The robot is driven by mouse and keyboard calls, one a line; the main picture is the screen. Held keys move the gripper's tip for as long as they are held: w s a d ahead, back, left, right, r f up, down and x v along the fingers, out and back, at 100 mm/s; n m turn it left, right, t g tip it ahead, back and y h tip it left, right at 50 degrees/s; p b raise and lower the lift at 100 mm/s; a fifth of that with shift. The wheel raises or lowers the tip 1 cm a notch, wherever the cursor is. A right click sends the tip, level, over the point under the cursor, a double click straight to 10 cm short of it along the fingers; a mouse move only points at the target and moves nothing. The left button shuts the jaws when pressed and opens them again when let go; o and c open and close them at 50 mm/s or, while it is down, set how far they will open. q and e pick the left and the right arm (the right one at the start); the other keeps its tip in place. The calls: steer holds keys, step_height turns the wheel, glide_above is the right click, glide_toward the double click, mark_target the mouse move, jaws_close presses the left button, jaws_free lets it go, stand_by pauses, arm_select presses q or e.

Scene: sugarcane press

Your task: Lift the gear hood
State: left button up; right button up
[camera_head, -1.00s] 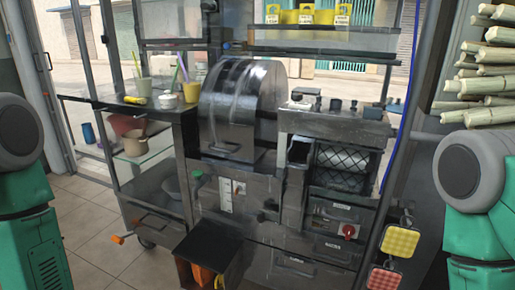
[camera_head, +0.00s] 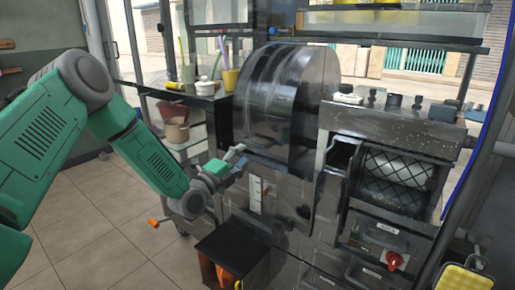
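The gear hood (camera_head: 287,100) is a dark, shiny, rounded metal cover on the press, left of the rollers. It sits down on the machine body. My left gripper (camera_head: 241,157) is at the hood's lower front left edge, with its fingers apart and nothing seen between them. The hood's low front handle is hard to make out behind the fingers, and I cannot tell whether they touch it. My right gripper is not in view.
The press rollers (camera_head: 397,168) lie behind a mesh right of the hood. A red knob (camera_head: 395,261) is below them. A side shelf with cups, including a yellow cup (camera_head: 231,80), stands left of the hood.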

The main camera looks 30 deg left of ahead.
mark_target(254, 144)
arm_select(q)
steer(key=x, duration=0.2)
steer(key=b+x, duration=0.1)
steer(key=x, duration=0.1)
steer(key=a+x, duration=0.1)
steer(key=shift+w+d+f, duration=0.1)
steer(key=shift+w+f, duration=0.1)
steer(key=shift+w, duration=0.3)
steer(key=shift+w+a, duration=0.25)
steer(key=shift+w, duration=0.3)
steer(key=shift+w+d+r, duration=0.1)
steer(key=shift+d+r, duration=0.2)
steer(key=shift+d, duration=0.2)
jaws_close()
